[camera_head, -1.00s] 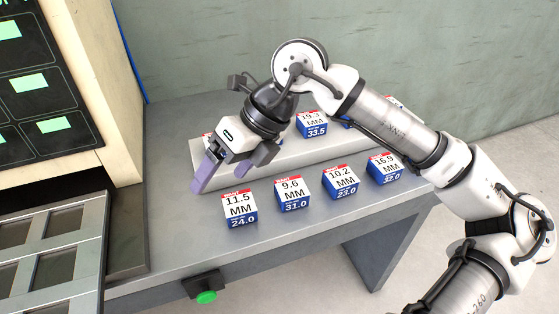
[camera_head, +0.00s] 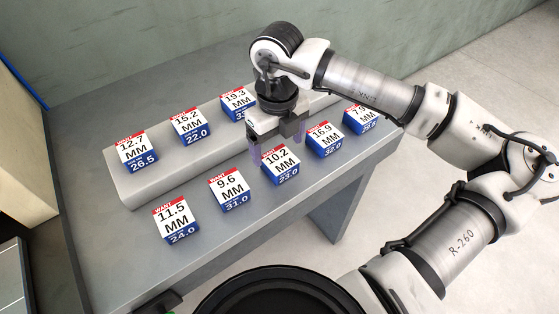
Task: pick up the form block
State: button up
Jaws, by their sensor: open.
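The form blocks are small cubes with a red, white and blue label. Which one the task means, the picture does not tell. In the front row stand the 11.5 MM block (camera_head: 174,220), the 9.6 MM block (camera_head: 229,190), the 10.2 MM block (camera_head: 281,165), the 16.9 MM block (camera_head: 325,140) and a 7.9 block (camera_head: 361,118). On the raised step are the 12.7 MM block (camera_head: 136,151), the 15.2 MM block (camera_head: 190,126) and the 19.3 MM block (camera_head: 238,103), partly hidden. My gripper (camera_head: 276,148) is open and empty, pointing down just behind and above the 10.2 MM block; contact cannot be told.
The grey bench (camera_head: 120,245) carries both rows, with the light step (camera_head: 165,176) along the back. A green wall (camera_head: 150,40) stands behind. A cream cabinet (camera_head: 25,160) is at the left. The blocks stand close to my gripper on both sides.

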aim_at(280, 159)
jog(key=shift+s+d+f+p, duration=0.1)
jog(key=shift+f+p, duration=0.4)
jog(key=shift+f, duration=0.95)
jog(key=shift+d+f+p, duration=0.1)
jog(key=shift+f+p, duration=0.35)
jog(key=shift+f, duration=0.95)
jog(key=c, duration=1.2)
notch_tip(280, 159, up, 20)
jog(key=b, duration=0.3)
